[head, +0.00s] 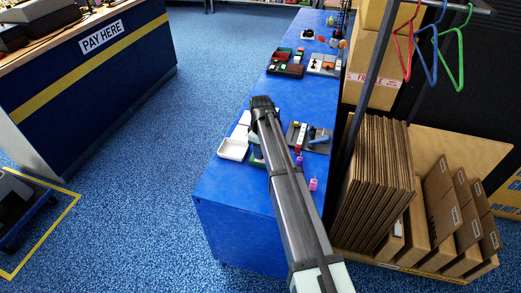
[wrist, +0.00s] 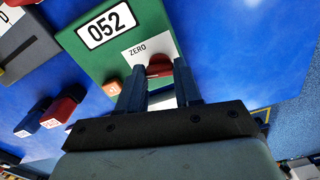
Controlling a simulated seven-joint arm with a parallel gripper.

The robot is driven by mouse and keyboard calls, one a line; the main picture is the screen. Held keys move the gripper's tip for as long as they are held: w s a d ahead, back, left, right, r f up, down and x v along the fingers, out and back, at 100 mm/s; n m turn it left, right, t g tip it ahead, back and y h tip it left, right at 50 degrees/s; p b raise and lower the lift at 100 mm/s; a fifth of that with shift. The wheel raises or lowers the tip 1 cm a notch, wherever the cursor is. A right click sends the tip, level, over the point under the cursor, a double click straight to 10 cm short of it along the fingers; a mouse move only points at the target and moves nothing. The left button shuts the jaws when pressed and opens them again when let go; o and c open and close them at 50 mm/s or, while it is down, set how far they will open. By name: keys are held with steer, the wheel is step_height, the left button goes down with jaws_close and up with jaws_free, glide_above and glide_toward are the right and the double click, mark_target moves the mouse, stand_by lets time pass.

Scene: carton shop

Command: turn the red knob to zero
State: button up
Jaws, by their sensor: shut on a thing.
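In the wrist view, the red knob (wrist: 159,64) sits on a green panel (wrist: 118,44) beside a white label reading ZERO. The panel also bears a plate marked 052. My gripper (wrist: 160,82) is shut on the red knob, with a dark finger on either side of it. The lower part of the knob is hidden between the fingers, and I cannot tell which way it points. In the head view, my arm covers most of the green panel (head: 257,155), and the knob is hidden there.
A dark red block (wrist: 62,106) and a grey device (wrist: 25,45) are at the left. In the head view, a white tray (head: 233,149) and a grey board (head: 319,140) flank my arm on the blue table (head: 222,189).

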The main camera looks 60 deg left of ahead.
steer(key=m, duration=0.4)
steer(key=shift+m, duration=2.5)
steer(key=o, duration=1)
steer(key=shift+o, duration=0.2)
step_height(320, 180, up, 14)
